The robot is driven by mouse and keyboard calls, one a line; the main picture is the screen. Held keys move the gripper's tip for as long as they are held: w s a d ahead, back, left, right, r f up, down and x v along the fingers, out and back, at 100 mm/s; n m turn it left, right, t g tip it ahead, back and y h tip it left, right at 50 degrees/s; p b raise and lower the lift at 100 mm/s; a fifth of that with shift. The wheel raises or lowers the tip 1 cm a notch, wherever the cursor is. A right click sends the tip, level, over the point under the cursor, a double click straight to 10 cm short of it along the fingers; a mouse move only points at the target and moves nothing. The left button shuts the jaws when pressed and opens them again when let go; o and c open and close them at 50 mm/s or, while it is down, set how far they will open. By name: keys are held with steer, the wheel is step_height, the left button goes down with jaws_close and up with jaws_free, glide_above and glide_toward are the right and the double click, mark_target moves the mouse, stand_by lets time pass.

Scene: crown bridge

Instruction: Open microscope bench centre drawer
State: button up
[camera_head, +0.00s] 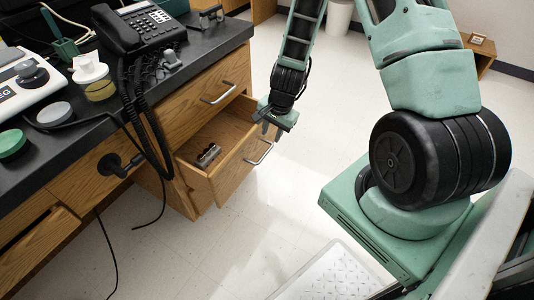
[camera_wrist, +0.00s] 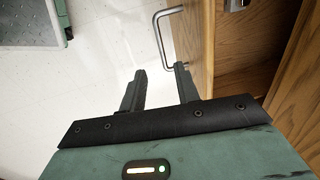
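The wooden bench has a drawer (camera_head: 235,170) pulled well out, with its inside showing. I cannot tell from the frames whether it is the centre drawer. Its metal bar handle (camera_head: 260,153) is on the front face; it also shows in the wrist view (camera_wrist: 160,38). My gripper (camera_head: 273,128) hangs just beyond the drawer front, near the handle. In the wrist view my gripper (camera_wrist: 160,72) has its two fingers apart with nothing between them. The right fingertip is close to the handle's lower end; whether they touch I cannot tell.
A closed drawer with a handle (camera_head: 218,94) is above the open one. A metal object (camera_head: 208,155) lies in the open drawer. Another drawer (camera_head: 42,240) at lower left stands partly open. A black phone (camera_head: 138,28) sits on the dark benchtop; its cords hang down.

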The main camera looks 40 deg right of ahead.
mark_target(265, 154)
steer(key=f, duration=0.3)
steer(key=w+f+b, duration=0.1)
steer(key=f, duration=0.2)
steer(key=w+f+b, duration=0.1)
steer(key=f, duration=0.3)
steer(key=shift+a, duration=0.35)
steer(key=shift+r, duration=0.1)
jaws_close()
